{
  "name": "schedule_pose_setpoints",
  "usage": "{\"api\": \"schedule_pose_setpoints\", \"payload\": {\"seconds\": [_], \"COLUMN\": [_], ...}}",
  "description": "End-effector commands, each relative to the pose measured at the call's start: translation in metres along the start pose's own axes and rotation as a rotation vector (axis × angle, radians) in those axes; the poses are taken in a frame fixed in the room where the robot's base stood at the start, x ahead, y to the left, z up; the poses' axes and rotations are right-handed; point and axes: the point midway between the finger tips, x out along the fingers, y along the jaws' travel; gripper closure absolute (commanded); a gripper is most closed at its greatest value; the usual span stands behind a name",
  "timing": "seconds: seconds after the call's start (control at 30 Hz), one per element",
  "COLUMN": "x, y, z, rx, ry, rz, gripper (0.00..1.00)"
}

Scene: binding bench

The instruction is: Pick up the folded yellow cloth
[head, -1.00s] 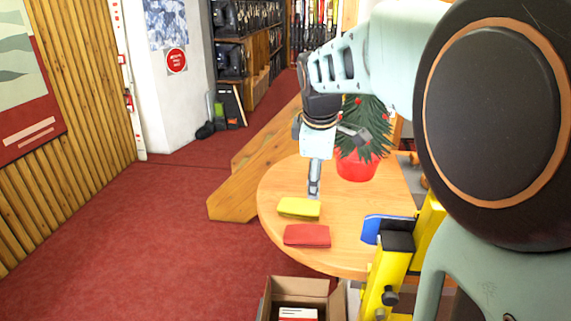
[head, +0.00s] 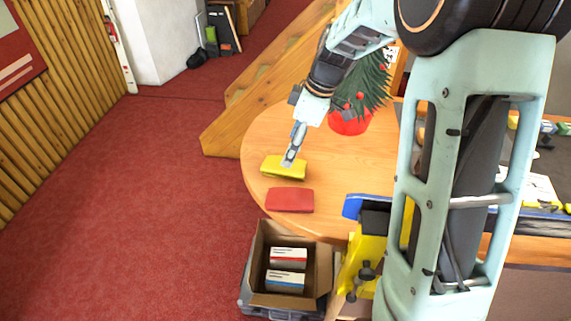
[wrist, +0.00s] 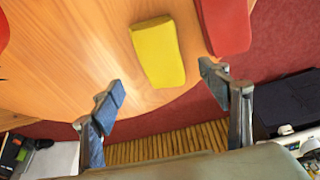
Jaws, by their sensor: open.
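The folded yellow cloth (head: 284,168) lies flat on the round wooden table, near its left edge in the head view. It also shows in the wrist view (wrist: 158,52), ahead of and between the fingers. My gripper (head: 290,160) is open and empty, just above the cloth in the head view, its fingertips overlapping the cloth's far edge there. In the wrist view the two fingertips of my gripper (wrist: 166,84) are spread wider than the cloth. I cannot tell the exact height of the fingers over the table.
A folded red cloth (head: 290,200) lies close to the yellow one, on the near side. A red pot with a small decorated tree (head: 350,122) stands behind. A cardboard box (head: 257,262) with white cartons is below the table. The round table (head: 265,135) is bare left of the pot.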

Motion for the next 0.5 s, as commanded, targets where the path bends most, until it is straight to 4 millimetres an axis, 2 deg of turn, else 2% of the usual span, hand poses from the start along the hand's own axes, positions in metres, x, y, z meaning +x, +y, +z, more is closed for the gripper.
{"api": "schedule_pose_setpoints", "payload": {"seconds": [0.17,0.4,0.5], "x": [0.013,0.048,0.057], "y": [-0.001,-0.003,-0.003], "z": [0.001,0.003,0.003], "rx": [-0.001,0.000,0.001], "ry": [-0.002,-0.003,-0.002], "rz": [-0.002,-0.003,-0.001], "gripper": [0.30,0.30,0.30]}}
